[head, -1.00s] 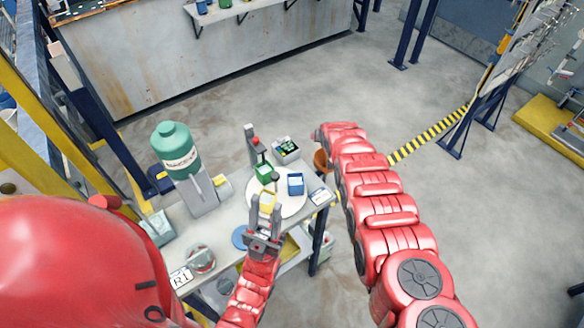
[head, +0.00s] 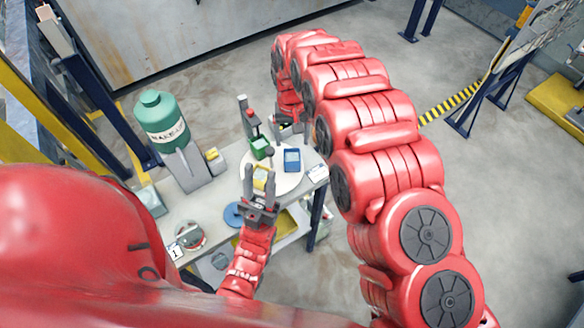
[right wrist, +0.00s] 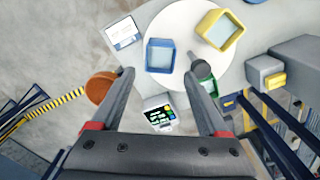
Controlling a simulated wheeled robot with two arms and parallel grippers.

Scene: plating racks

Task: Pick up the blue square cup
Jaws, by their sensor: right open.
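The blue square cup (head: 292,160) stands on a round white disc (head: 290,182) on the table. In the head view my right gripper (head: 291,131) is behind the cup, partly hidden by my arm. My left gripper (head: 259,172) has its fingers apart and overlaps the yellow square cup (head: 261,182) in the head view. The right wrist view shows that yellow cup (right wrist: 220,29) on the disc with no finger at it.
A green cup (head: 260,149) stands at the disc's left, beside a grey post (head: 247,115). A green-topped dispenser (head: 162,125) stands at the left. A device with a lit screen (right wrist: 160,115), a brown round object (right wrist: 100,87) and a white card (right wrist: 122,33) are near my right gripper.

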